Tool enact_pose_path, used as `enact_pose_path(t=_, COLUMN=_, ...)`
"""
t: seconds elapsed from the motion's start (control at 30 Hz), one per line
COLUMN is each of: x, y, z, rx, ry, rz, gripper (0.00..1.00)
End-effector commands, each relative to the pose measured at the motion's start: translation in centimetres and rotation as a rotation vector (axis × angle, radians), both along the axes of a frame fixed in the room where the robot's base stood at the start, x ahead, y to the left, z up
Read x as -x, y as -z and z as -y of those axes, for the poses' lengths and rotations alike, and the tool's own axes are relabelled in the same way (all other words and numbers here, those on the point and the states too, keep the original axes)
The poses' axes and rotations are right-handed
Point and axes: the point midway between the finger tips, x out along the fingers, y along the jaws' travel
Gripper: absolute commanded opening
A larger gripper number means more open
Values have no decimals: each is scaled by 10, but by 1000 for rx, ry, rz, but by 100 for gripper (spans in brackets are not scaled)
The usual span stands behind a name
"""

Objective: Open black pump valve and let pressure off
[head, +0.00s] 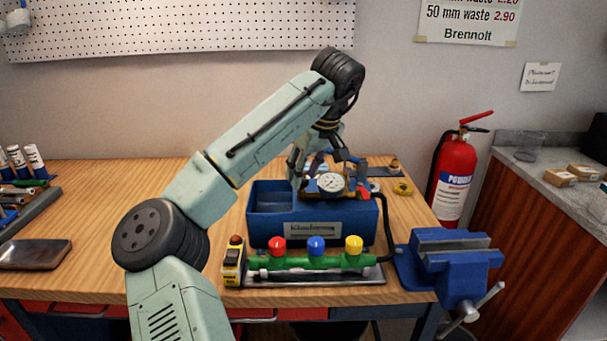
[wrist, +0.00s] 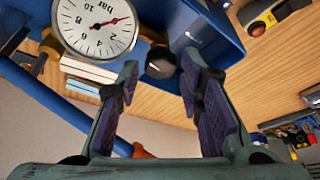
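The blue pump (head: 312,229) stands on the bench with a round white pressure gauge (head: 331,183) on top. The gauge also shows in the wrist view (wrist: 97,27), with its red needle off to the right of the dial. A dark round knob (wrist: 160,63), apparently the black pump valve, sits beside the gauge in the wrist view. My gripper (wrist: 157,72) is open, its two fingertips on either side of the knob with visible gaps. I cannot tell how far the fingers reach over it. In the head view, the gripper is above the pump, partly hidden, and the valve is not clear.
A green manifold (head: 315,263) with red, blue and yellow caps lies in front of the pump, with a black hose (head: 390,225) at its right. A blue vise (head: 450,262) is at the right bench edge. A phone (head: 35,254) lies left; bench between is clear.

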Motion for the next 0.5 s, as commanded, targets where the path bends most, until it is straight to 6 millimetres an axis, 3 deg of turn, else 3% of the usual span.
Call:
enact_pose_path(t=0.3, x=21, y=-63, z=14, rx=-3, ry=-2, rz=6, gripper=34)
enact_pose_path(t=0.5, x=30, y=-91, z=21, rx=-2, ry=-2, rz=4, gripper=34)
